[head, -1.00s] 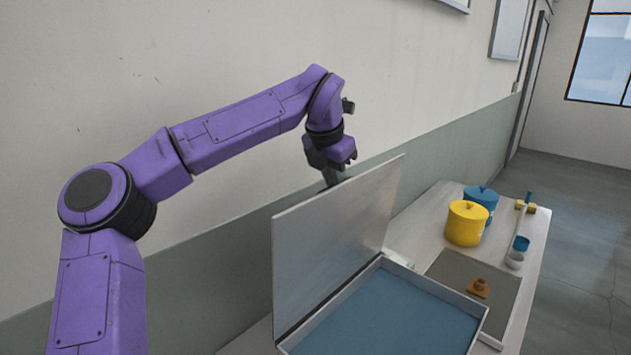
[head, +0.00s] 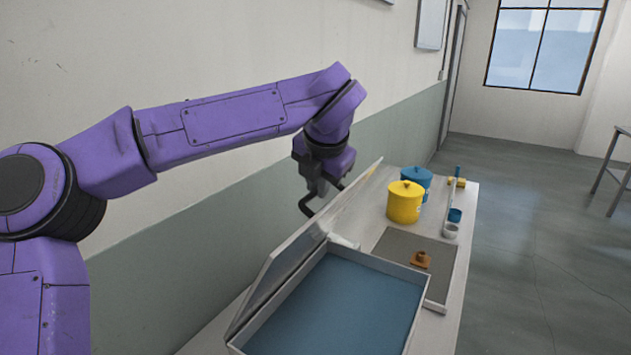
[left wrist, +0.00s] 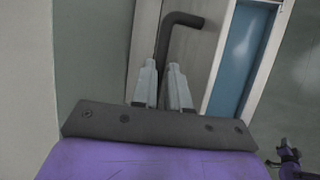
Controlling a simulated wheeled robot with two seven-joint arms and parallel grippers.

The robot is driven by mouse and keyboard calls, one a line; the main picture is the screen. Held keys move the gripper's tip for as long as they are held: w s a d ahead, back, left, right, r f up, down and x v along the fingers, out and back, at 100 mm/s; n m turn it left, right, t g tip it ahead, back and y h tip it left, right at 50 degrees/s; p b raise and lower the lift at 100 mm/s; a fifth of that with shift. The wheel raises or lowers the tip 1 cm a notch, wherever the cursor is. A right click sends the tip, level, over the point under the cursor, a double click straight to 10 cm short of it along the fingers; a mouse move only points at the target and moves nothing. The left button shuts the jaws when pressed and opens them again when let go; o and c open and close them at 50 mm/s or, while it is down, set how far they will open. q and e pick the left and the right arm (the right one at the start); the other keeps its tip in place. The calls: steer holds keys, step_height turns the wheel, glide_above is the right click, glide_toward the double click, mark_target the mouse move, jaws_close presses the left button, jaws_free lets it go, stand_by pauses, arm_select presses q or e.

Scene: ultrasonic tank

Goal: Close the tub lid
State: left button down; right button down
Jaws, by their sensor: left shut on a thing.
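The tub (head: 390,266) is a pale rectangular tank with blue inside, on the bench. Its grey lid (head: 277,267) stands tilted up along the wall side, so the tub is open. My left gripper (head: 316,193) is behind the lid's upper edge, towards the wall. In the left wrist view its fingers (left wrist: 163,88) are shut on a dark bent handle (left wrist: 184,19), whose upper end hooks to the right. The grip itself is partly hidden in the head view. A small purple and dark part of mine, likely the right arm, shows at the wrist view's lower right; its jaws are unclear.
Beyond the tub, the bench (head: 447,307) holds a grey mat (head: 400,247) with an orange-brown piece (head: 420,259), a yellow pot (head: 404,202), a blue pot (head: 420,178) and small cups. The wall runs close along the left. Open floor lies to the right.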

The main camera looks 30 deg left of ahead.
arm_select(q)
steer(key=c, duration=1.1)
jaws_free()
steer(key=v, duration=1)
steer(key=shift+r+b, duration=0.25)
steer(key=shift+b, duration=0.1)
